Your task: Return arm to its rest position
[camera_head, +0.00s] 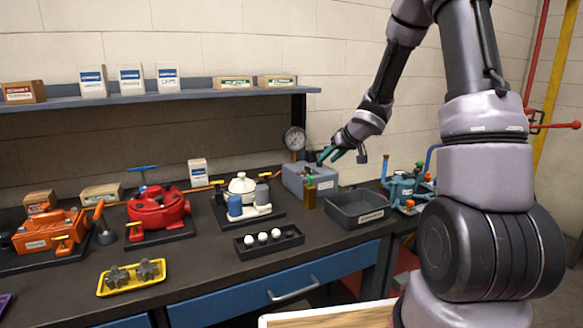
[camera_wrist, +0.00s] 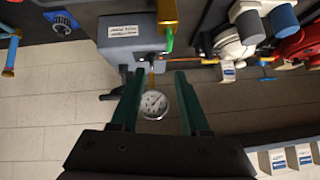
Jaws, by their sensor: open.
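My arm (camera_head: 487,150) reaches from the right side of the head view over the back of the workbench. My gripper (camera_head: 327,156) is above the grey box (camera_head: 305,180) near the pressure gauge (camera_head: 294,138). In the wrist view my gripper (camera_wrist: 157,80) shows two green fingers spread apart with nothing held between them. The round gauge (camera_wrist: 154,104) appears in the gap between the fingers, behind them. The grey box also shows in the wrist view (camera_wrist: 125,32), beyond the fingertips.
A grey tray (camera_head: 343,222) and a blue motor (camera_head: 408,190) stand right of the box. A white motor (camera_head: 242,186), a red motor (camera_head: 158,212) and an orange motor (camera_head: 45,232) line the bench. A shelf (camera_head: 200,92) with cartons runs along the wall.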

